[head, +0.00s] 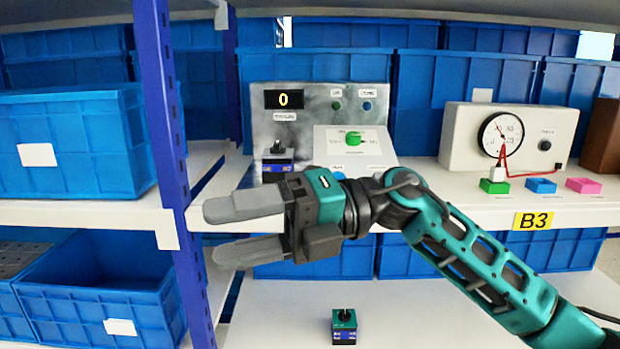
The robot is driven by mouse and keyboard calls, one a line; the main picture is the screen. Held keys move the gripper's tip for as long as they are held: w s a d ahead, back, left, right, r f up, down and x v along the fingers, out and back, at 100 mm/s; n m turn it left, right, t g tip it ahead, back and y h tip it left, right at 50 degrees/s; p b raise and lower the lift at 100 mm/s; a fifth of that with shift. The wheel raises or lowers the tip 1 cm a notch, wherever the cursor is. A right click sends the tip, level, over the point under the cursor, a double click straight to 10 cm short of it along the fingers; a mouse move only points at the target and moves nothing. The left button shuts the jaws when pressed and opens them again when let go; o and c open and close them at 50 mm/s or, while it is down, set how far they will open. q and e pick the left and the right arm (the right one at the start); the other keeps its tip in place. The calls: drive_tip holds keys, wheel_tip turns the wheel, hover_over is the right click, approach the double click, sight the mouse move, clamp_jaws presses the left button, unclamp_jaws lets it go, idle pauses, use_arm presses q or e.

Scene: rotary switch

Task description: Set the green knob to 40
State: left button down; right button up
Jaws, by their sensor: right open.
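The green knob (353,138) sits on a white sloped panel (326,136) in front of a grey metal console on the middle shelf. Small marks beside the knob are too small to read. The console's black display (284,99) reads 0. My right gripper (232,228) is open and empty, its two grey fingers pointing left, in front of and below the console. It is apart from the knob and hides part of the shelf edge. My left gripper is not in view.
A white meter box (560,120) with a dial stands at right, with green, blue and pink blocks (541,186) before it. A blue upright post (166,130) stands left of the console. A small switch block (344,327) sits on the lower shelf. Blue bins surround everything.

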drive_tip(key=w+d+f+m+t+h+p, duration=0.1)
drive_tip(key=w+d+f+m+t+h, duration=0.25)
drive_tip(key=m+t, duration=0.6)
drive_tip(key=w+d+f+m+t+p, duration=0.15)
drive_tip(key=d+f+m+t, duration=0.45)
drive_tip(key=m, duration=0.6)
drive_tip(key=w+d+f+m+t+h+p, duration=0.1)
drive_tip(key=w+d+f+m+t, duration=0.25)
drive_tip(key=f+m+t, duration=0.45)
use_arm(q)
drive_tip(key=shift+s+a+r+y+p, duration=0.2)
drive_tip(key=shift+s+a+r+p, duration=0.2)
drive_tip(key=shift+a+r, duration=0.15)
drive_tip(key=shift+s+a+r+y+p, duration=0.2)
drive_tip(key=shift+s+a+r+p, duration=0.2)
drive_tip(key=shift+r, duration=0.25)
use_arm(e)
drive_tip(key=s+d+f+m+g+h, duration=0.3)
drive_tip(key=s+d+f+m+h, duration=0.2)
drive_tip(key=s+f, duration=0.3)
drive_tip(key=s+d+f+m+g+h, duration=0.3)
drive_tip(key=s+d+f+m+h, duration=0.2)
drive_tip(key=s+f, duration=0.4)
wheel_tip(320, 180, down, 5)
drive_tip(key=shift+s+d+r+m+g, duration=0.15)
drive_tip(key=shift+d+m+g, duration=0.2)
drive_tip(key=shift+d+m, duration=0.55)
drive_tip(key=shift+d, duration=0.1)
